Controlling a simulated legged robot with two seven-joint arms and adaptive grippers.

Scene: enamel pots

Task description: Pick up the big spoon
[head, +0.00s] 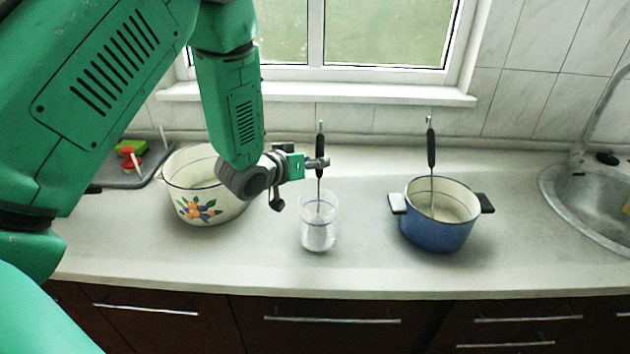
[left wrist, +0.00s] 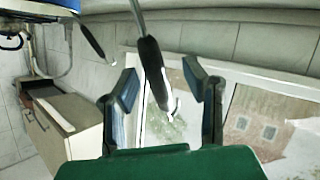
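A long spoon-like utensil with a black handle (head: 320,157) stands upright in a clear glass (head: 319,230) in the middle of the counter. A second one with a black handle (head: 431,150) stands in the blue pot (head: 437,230) to the right. Both lower ends are hard to see, so I cannot tell which is bigger. My left gripper (head: 315,163) is at the handle above the glass. In the left wrist view my left gripper (left wrist: 165,88) is open, with the black handle (left wrist: 152,62) between its fingers, apart from both. My right gripper is out of view.
A white enamel pot (head: 195,207) with a fruit picture stands left of the glass, partly behind my left gripper. A grey board (head: 120,178) with small coloured items lies at the far left. A sink (head: 590,215) is at the right. The counter front is clear.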

